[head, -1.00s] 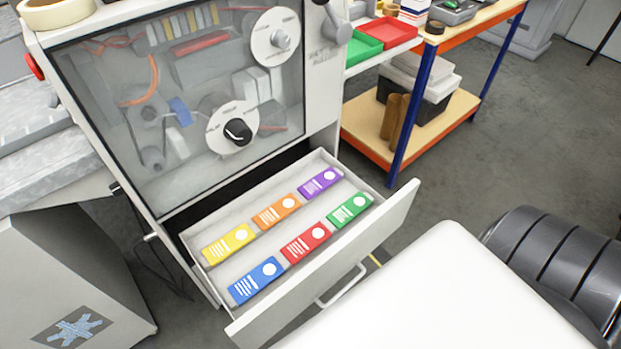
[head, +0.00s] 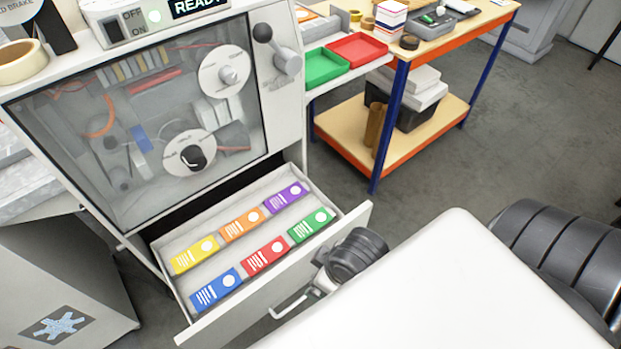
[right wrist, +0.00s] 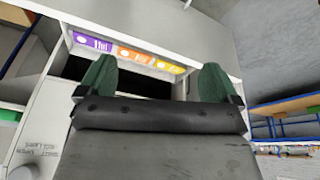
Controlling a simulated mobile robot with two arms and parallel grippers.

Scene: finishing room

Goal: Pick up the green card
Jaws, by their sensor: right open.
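The green card (head: 310,225) lies flat in the open drawer (head: 368,212), in the row nearer the drawer front, at its right end. It has a white dot and white lines. The red card (head: 265,256) is beside it on the left, and the purple card (head: 286,196) is behind it. My right gripper (right wrist: 155,82) is open and empty, with green fingertips spread in the right wrist view. That view shows purple, orange and yellow cards beyond the fingers; I do not see the green card there. In the head view my dark right wrist is just outside the drawer front. My left gripper is not in view.
The blue (head: 215,290), yellow (head: 195,254) and orange (head: 240,224) cards share the drawer. A handle (head: 290,304) sticks out from its front. The machine's glass-fronted cabinet rises behind it.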

